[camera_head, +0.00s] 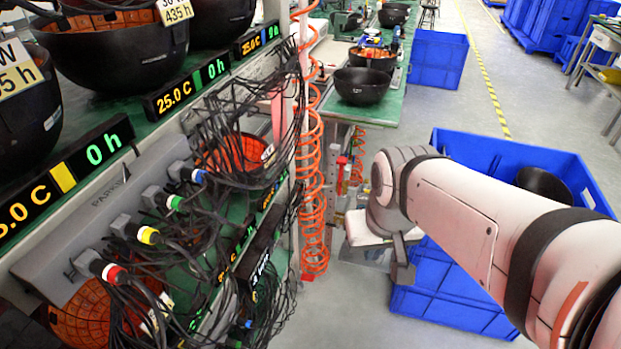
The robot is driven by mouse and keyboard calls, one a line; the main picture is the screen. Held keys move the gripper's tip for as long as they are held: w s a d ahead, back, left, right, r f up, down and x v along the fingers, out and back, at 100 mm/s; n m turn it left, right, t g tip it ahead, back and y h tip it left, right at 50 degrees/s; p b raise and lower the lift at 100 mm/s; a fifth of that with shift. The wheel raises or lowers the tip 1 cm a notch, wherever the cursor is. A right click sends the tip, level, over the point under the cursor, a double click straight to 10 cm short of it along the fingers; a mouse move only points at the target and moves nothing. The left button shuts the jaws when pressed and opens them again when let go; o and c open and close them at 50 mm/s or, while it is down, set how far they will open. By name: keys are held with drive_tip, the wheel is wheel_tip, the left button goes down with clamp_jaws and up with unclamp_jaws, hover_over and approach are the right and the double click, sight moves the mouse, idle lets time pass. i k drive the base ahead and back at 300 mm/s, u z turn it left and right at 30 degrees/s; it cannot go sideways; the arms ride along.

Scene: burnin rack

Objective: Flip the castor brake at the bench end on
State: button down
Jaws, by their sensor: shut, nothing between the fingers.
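My arm reaches in from the lower right. My gripper (402,272) points down beside the bench end, shut and empty, in front of the blue crates. The green-topped bench (345,108) runs away from me, with its near end left of my wrist. I cannot make out a castor or its brake lever for certain. A small red piece (308,276) shows low at the foot of the rack post, and I cannot tell whether it is part of a castor. My wrist and the orange coiled hose (312,200) hide part of the space under the bench end.
A rack of black bowls, displays and a grey power strip (110,215) with hanging black cables fills the left. Grey floor is clear farther back.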

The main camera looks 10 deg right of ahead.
sight(307, 278)
drive_tip(key=z, duration=0.25)
drive_tip(key=i, duration=0.95)
drive_tip(key=z, duration=0.35)
drive_tip(key=k, duration=0.95)
drive_tip(key=z, duration=0.15)
drive_tip(key=i, duration=0.9)
drive_tip(key=u, duration=0.1)
